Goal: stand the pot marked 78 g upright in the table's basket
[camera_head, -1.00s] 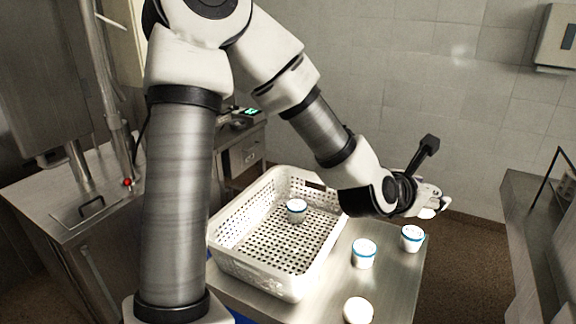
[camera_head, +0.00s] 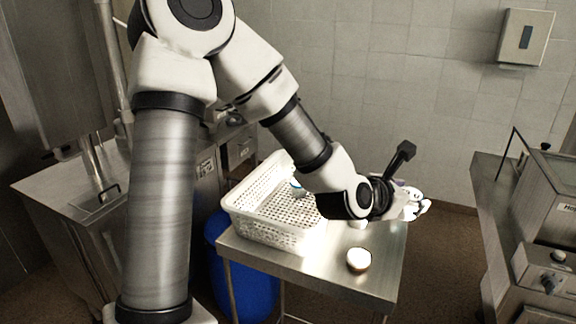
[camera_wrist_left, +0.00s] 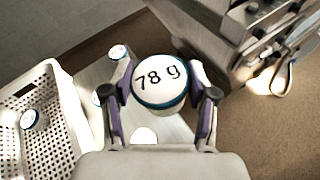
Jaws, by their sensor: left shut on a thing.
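The pot marked 78 g (camera_wrist_left: 160,78) is white with a blue rim, its marked face towards the left wrist camera. My left gripper (camera_wrist_left: 161,84) is shut on it, one purple-padded finger on each side. In the head view my left gripper (camera_head: 417,204) is over the table's far right part, right of the basket, and the held pot is hard to make out. The white perforated basket (camera_head: 262,234) stands on the table's left part; it also shows in the left wrist view (camera_wrist_left: 68,112). My right gripper is in neither view.
One pot (camera_head: 298,187) is inside the basket. A round white-topped pot (camera_head: 358,260) stands on the steel table (camera_head: 310,266). Another pot (camera_wrist_left: 118,52) shows in the left wrist view. A steel counter (camera_head: 490,200) with machines is at the right, a blue bin (camera_head: 258,288) below the table.

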